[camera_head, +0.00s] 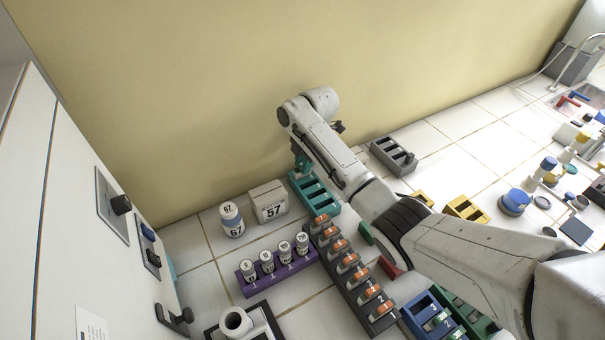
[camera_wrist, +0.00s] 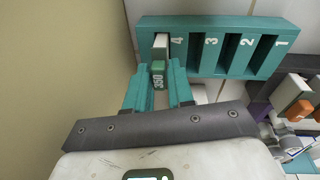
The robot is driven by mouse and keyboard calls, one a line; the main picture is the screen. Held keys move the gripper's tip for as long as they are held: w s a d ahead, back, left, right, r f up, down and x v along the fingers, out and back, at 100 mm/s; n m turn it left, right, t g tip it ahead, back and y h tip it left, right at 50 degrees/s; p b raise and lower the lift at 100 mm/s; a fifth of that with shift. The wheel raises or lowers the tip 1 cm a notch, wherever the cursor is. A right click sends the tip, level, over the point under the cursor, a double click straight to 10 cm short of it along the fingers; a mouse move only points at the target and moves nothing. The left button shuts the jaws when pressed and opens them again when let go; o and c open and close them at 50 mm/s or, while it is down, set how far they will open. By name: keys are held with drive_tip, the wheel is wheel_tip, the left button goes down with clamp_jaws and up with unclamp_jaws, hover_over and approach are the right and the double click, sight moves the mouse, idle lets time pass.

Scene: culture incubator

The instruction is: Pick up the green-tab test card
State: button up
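The green-tab test card (camera_wrist: 158,68) stands in slot 4, the leftmost slot, of the teal rack (camera_wrist: 285,22) in the wrist view. It has a white body and a dark green tab marked 350. My gripper (camera_wrist: 159,88) has its two teal fingers on either side of the tab, very close to it. Whether they touch the card is not clear. Slots 3, 2 and 1 look empty. In the head view, my gripper (camera_head: 302,163) is over the far end of the teal rack (camera_head: 326,205); the card cannot be made out there.
A yellow wall (camera_head: 200,90) rises close behind the rack. A black rack with orange-capped items (camera_head: 352,268), a purple vial rack (camera_head: 275,275) and a white box marked 57 (camera_head: 269,202) stand nearby. A grey rack (camera_head: 394,157) lies to the right.

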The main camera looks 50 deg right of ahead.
clamp_jaws()
drive_tip(key=shift+r, duration=0.15)
